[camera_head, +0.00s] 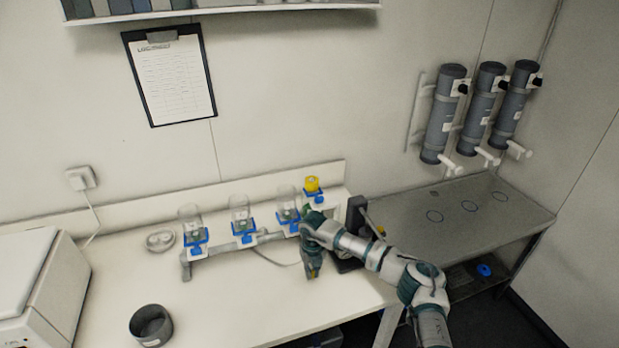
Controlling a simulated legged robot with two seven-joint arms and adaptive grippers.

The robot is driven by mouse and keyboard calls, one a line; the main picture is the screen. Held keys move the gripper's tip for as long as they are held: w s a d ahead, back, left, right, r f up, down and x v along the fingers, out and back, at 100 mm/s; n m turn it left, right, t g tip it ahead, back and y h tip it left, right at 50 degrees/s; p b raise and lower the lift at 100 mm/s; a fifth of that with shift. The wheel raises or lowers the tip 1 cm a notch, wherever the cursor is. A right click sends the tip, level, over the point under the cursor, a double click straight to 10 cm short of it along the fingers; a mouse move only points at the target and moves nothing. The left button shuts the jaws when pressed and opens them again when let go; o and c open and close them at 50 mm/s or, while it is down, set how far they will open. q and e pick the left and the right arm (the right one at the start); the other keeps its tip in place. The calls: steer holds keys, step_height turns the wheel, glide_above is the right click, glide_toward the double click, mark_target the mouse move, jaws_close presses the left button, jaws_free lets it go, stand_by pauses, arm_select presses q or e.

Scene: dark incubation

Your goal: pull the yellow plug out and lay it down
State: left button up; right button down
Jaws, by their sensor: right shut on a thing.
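A yellow piece (312,184) sits upright on top of the last blue holder at the right end of the rack, behind my right gripper. A second, small yellow spot (380,231) shows beside the black upright device (355,214), just beyond my right forearm. I cannot tell which of them is the yellow plug. My right gripper (313,270) points down over the table, in front of the rack's right end. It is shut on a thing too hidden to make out. My left gripper is not in view.
The rack (215,251) carries several clear jars in blue holders. A dark round cup (151,325) stands at the front left, near a white box (35,285). The middle front of the white table (230,305) is clear. A grey bench (455,235) stands at right.

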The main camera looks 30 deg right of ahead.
steer(key=c, duration=1.2)
jaws_free()
steer(key=shift+d+f, duration=0.1)
steer(key=shift+d, duration=0.15)
steer(key=shift+o, duration=0.5)
steer(key=shift+d, duration=0.15)
steer(key=shift+a+r, duration=0.2)
steer(key=shift+r, duration=0.15)
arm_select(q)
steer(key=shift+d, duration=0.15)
arm_select(e)
step_height(320, 180, up, 11)
steer(key=shift+d, duration=0.25)
